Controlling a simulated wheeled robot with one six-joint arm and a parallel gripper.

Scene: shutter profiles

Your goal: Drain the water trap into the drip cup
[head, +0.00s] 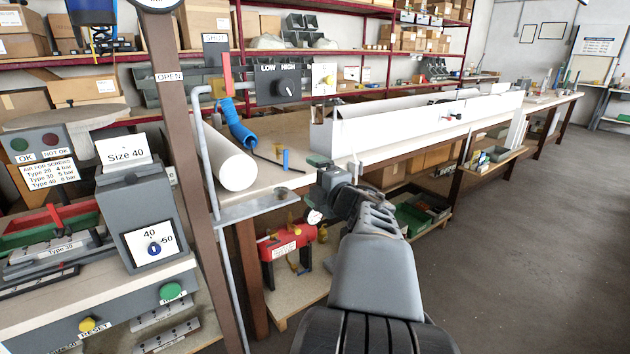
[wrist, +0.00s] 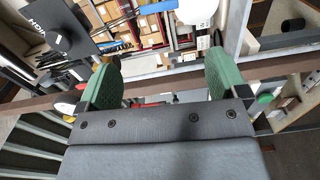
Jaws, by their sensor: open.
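My gripper (head: 318,187) is in front of the workbench's near end in the head view. In the wrist view my gripper (wrist: 161,76) has its two green fingers wide apart, with nothing held between them. A red tank-like unit (head: 287,244) with a white label and yellow fittings is on the low shelf under the bench, left of and below my gripper. I cannot tell whether the water trap is part of it. I cannot make out the drip cup in either view.
A brown post (head: 182,130) and a grey pipe stand left of the gripper. The bench (head: 262,190) bears a white roll (head: 228,160) and a long white profile (head: 410,135). A control station (head: 150,225) is at left. The floor (head: 530,220) at right is clear.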

